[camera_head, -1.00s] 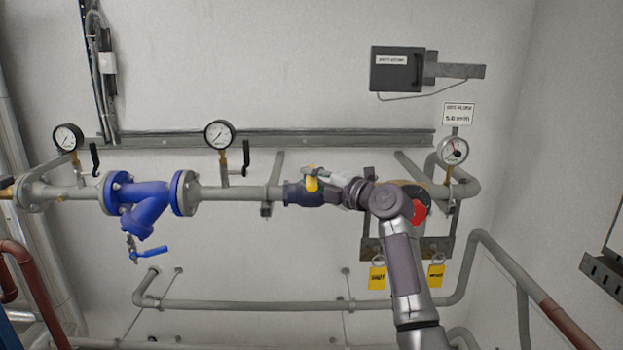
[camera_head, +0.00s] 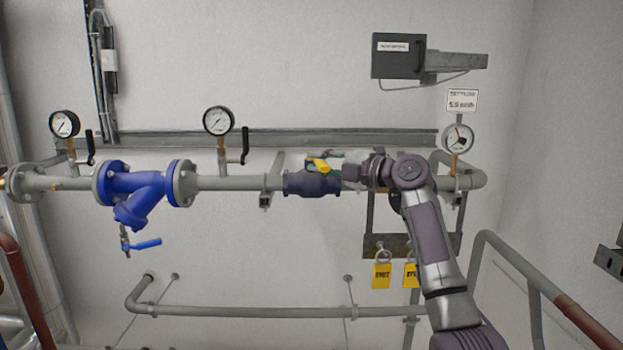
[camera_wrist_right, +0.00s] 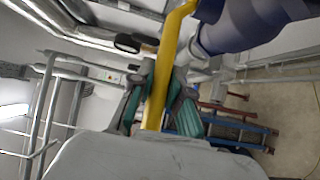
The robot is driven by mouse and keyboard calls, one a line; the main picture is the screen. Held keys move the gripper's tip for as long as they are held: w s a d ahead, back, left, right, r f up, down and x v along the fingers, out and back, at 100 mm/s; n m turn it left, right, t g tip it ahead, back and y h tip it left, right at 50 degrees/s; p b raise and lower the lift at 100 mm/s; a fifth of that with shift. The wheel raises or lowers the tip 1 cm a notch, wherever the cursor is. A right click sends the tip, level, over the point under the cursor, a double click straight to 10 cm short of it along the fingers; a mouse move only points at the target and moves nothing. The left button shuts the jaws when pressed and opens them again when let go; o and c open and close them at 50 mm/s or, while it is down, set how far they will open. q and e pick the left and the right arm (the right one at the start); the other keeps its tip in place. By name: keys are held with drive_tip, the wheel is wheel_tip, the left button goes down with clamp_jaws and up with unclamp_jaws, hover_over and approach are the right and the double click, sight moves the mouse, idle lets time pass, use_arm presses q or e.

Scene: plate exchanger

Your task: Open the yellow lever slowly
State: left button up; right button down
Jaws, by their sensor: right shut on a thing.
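The yellow lever (camera_head: 319,165) sits on top of the dark blue valve body (camera_head: 312,184) in the grey pipe. In the head view it slants down to the right, and its far end is hidden by my right gripper (camera_head: 338,169). In the right wrist view the yellow lever (camera_wrist_right: 168,65) runs down between the teal-padded fingers of my right gripper (camera_wrist_right: 164,98), which are shut on it. The valve body (camera_wrist_right: 245,22) shows at the top right there. My left gripper is not in view.
Left along the pipe are a blue strainer (camera_head: 140,192) and pressure gauges (camera_head: 219,121). A flow gauge (camera_head: 458,138) stands right of my arm. Yellow tags (camera_head: 381,276) hang below a bracket. A lower pipe (camera_head: 240,312) crosses beneath, with open space between the pipes.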

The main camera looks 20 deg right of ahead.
drive_tip(key=shift+d, duration=0.1)
drive_tip(key=c, duration=1.1)
unclamp_jaws()
drive_tip(key=v, duration=1.2)
drive_tip(key=shift+f, duration=0.1)
